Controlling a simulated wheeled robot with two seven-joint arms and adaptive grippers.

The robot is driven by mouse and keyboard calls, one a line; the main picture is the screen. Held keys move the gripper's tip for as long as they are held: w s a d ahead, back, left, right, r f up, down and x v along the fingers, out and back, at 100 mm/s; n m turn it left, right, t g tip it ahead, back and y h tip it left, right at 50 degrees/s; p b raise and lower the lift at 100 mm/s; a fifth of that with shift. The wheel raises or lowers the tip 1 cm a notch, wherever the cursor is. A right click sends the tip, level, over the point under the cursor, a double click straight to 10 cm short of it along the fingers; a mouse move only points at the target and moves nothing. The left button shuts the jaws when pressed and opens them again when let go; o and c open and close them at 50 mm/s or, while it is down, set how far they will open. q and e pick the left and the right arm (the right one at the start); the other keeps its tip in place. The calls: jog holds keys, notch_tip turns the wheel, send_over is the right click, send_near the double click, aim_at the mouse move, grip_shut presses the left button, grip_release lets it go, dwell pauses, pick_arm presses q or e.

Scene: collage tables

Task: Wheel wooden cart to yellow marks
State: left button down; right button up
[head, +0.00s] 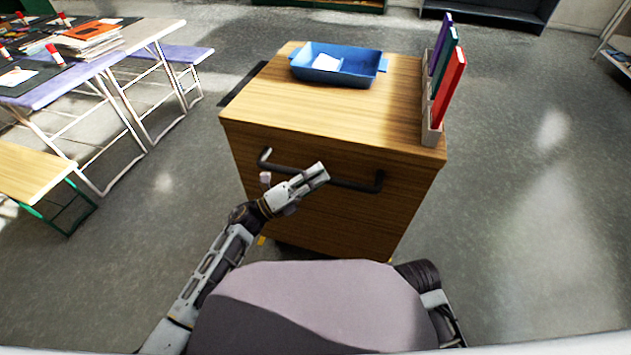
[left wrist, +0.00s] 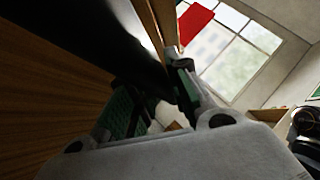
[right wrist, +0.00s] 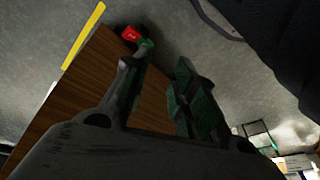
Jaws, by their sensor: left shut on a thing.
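The wooden cart (head: 310,210) stands upright in front of me, its dark handle (head: 350,184) facing me. My left gripper (head: 318,173) is shut on the handle near its middle; in the left wrist view its fingers (left wrist: 155,100) are close to the dark bar (left wrist: 95,40). My right gripper (right wrist: 160,88) has its fingers apart and nothing visible between them, with the cart's wooden side (right wrist: 90,80) behind them. A yellow mark (right wrist: 83,37) lies on the floor beside the cart in the right wrist view. Small yellow bits (head: 262,240) show at the cart's foot.
A blue tray (head: 338,68) and a holder with upright folders (head: 449,90) sit on the cart. Collage tables (head: 70,80) and a bench (head: 30,172) stand at the left. Dark shelves (head: 490,12) are at the back. Floor to the right is clear.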

pick_arm(q)
jog(key=shift+w+d, duration=0.25)
jog(key=shift+w, duration=0.5)
pick_arm(e)
jog(key=shift+w+r, duration=0.2)
jog(key=shift+r, duration=0.45)
pick_arm(q)
jog(key=c, duration=1.3)
grip_release()
pick_arm(e)
jog(key=shift+f, duration=0.1)
pick_arm(q)
jog(key=shift+a, duration=0.1)
pick_arm(e)
jog(key=shift+a, duration=0.1)
pick_arm(q)
jog(key=shift+v, duration=5.95)
jog(key=shift+f, duration=0.1)
